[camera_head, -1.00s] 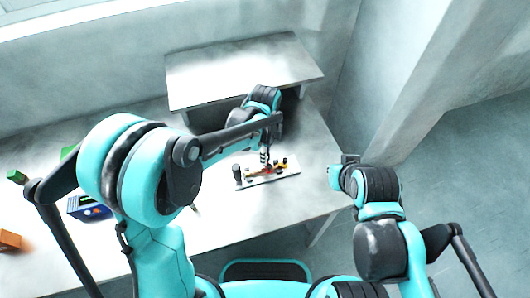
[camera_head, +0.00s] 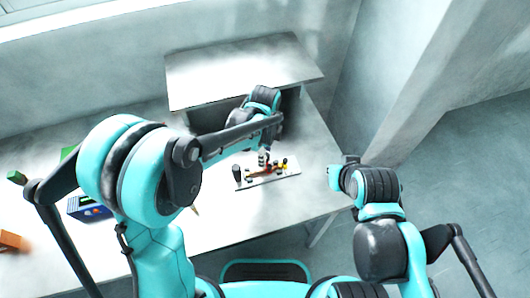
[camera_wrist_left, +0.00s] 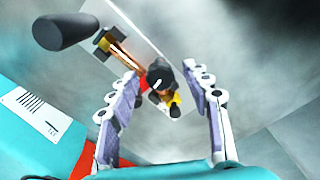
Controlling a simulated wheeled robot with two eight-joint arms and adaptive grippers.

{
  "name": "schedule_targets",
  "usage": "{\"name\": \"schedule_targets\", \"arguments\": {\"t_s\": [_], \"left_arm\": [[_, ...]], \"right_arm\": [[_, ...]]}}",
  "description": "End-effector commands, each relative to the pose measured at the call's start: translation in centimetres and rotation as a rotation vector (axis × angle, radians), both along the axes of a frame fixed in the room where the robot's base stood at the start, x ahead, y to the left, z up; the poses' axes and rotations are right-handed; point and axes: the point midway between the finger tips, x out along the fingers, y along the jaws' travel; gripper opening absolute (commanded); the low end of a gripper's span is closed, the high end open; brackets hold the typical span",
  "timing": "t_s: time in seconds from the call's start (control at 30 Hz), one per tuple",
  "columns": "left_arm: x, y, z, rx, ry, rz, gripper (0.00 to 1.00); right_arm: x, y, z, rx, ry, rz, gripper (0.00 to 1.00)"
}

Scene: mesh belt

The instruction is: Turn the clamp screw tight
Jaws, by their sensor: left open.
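The clamp assembly sits on a white plate (camera_head: 284,179) on the table and has a black handle (camera_head: 237,174), orange-brown parts and yellow bits. In the left wrist view the black handle (camera_wrist_left: 64,31) lies at the upper left. A round dark screw head (camera_wrist_left: 160,74) shows between the fingers there. My left gripper (camera_head: 263,157) is above the plate; in its wrist view the gripper (camera_wrist_left: 167,100) is open, with one finger on each side of the screw head and visible gaps. My right gripper (camera_head: 342,164) is off the table's right edge, away from the clamp; its jaws are too small to read.
A raised grey shelf (camera_head: 240,68) stands at the back of the table (camera_head: 140,240). A blue box (camera_head: 88,207), a green item (camera_head: 17,177) and an orange block (camera_head: 13,240) lie at the left. The table is bare right of the plate.

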Motion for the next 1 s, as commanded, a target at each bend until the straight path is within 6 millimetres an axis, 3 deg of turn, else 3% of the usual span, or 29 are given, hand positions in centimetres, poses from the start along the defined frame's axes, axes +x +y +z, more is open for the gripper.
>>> {"name": "schedule_targets", "arguments": {"t_s": [0.17, 0.5, 0.7, 1.0], "left_arm": [[0.0, 0.0, 1.0, 0.000, 0.000, 0.000, 0.49], [0.0, 0.0, 8.0, 0.000, 0.000, 0.000, 0.49], [0.0, 0.0, 11.0, 0.000, 0.000, 0.000, 0.49], [0.0, 0.0, 12.0, 0.000, 0.000, 0.000, 0.49]], "right_arm": [[0.0, 0.0, 0.0, 0.000, 0.000, 0.000, 0.00], [0.0, 0.0, 0.0, 0.000, 0.000, 0.000, 0.00], [0.0, 0.0, 0.0, 0.000, 0.000, 0.000, 0.00], [0.0, 0.0, 0.0, 0.000, 0.000, 0.000, 0.00]]}}
